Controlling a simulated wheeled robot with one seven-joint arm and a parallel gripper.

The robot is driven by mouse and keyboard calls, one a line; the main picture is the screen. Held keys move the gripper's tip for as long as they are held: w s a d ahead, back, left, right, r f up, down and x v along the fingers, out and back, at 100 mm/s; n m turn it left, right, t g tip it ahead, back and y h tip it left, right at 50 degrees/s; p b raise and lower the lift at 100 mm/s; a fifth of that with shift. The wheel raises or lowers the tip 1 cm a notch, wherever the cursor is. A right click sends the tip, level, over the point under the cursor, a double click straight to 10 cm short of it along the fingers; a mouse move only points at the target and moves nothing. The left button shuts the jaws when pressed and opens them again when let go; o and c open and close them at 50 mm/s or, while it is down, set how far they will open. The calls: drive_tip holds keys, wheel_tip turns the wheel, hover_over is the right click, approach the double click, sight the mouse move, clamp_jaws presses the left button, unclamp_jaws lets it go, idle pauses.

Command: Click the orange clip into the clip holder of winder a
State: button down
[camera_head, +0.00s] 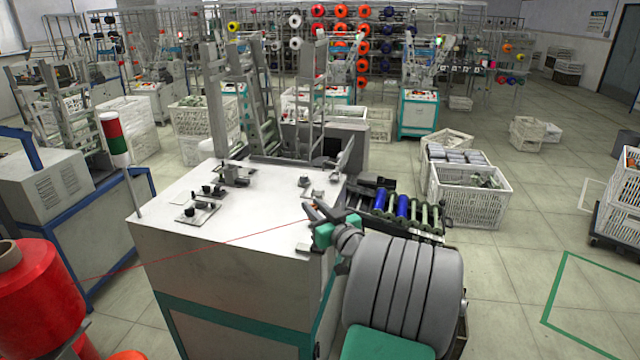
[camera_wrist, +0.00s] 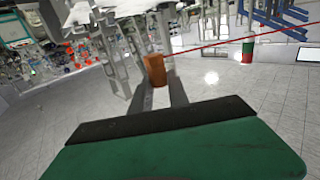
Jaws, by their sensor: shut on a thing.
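My gripper (camera_head: 327,215) is over the right front part of the white winder table (camera_head: 262,209) in the head view. In the wrist view its two fingers (camera_wrist: 157,92) are shut on the orange clip (camera_wrist: 154,70), which sits between their tips. In the head view only a small orange spot of the clip shows at the fingertips. A thin red thread (camera_head: 215,245) runs from the red spool (camera_head: 35,300) at the lower left up to the gripper. Small dark fittings (camera_head: 198,211) stand on the table top. I cannot tell which part is the clip holder.
A rack of rollers with blue bobbins (camera_head: 402,206) stands right of the table. A white crate (camera_head: 468,195) is beyond it. A red and green signal post (camera_head: 115,139) rises at the table's left corner. Open floor lies at the right.

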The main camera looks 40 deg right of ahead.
drive_tip(key=f+b, duration=0.1)
drive_tip(key=f, duration=0.1)
drive_tip(key=d+f+b, duration=0.1)
drive_tip(key=f, duration=0.1)
drive_tip(key=f+b, duration=0.1)
drive_tip(key=f, duration=0.1)
drive_tip(key=shift+s+d, duration=0.25)
drive_tip(key=shift+b, duration=0.35)
drive_tip(key=shift+s+a, duration=0.1)
idle(0.4)
drive_tip(key=shift+f+b, duration=0.35)
drive_tip(key=shift+b, duration=0.2)
drive_tip(key=shift+f+b, duration=1.65)
drive_tip(key=shift+b, duration=0.4)
